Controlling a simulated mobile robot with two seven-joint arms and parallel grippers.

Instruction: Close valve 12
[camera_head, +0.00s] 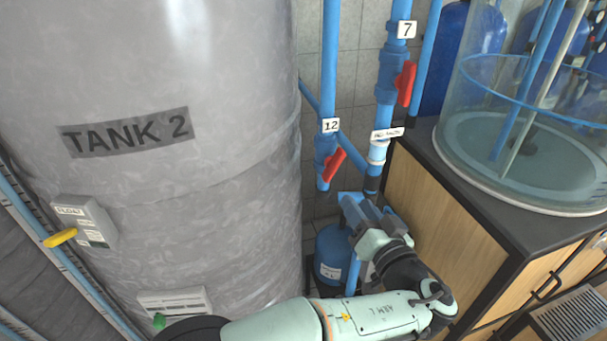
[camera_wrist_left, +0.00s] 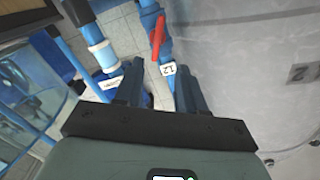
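Valve 12 has a red lever handle (camera_head: 334,164) on a blue vertical pipe, below a white tag "12" (camera_head: 330,125). The lever slants beside the pipe in the head view. In the left wrist view the red handle (camera_wrist_left: 157,38) is ahead of the fingers, with the tag (camera_wrist_left: 168,69) showing between them. My left gripper (camera_head: 364,207) is below and right of the valve in the head view, apart from the handle. Its two fingers (camera_wrist_left: 158,80) are spread with nothing held between them. My right gripper is in neither view.
The grey Tank 2 (camera_head: 230,70) stands close on the left. Valve 7, with a red handle (camera_head: 405,83), is up to the right on a neighbouring pipe. A wooden cabinet (camera_head: 440,215) carrying a clear cylinder (camera_head: 530,150) stands right. A blue vessel (camera_head: 326,255) is below.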

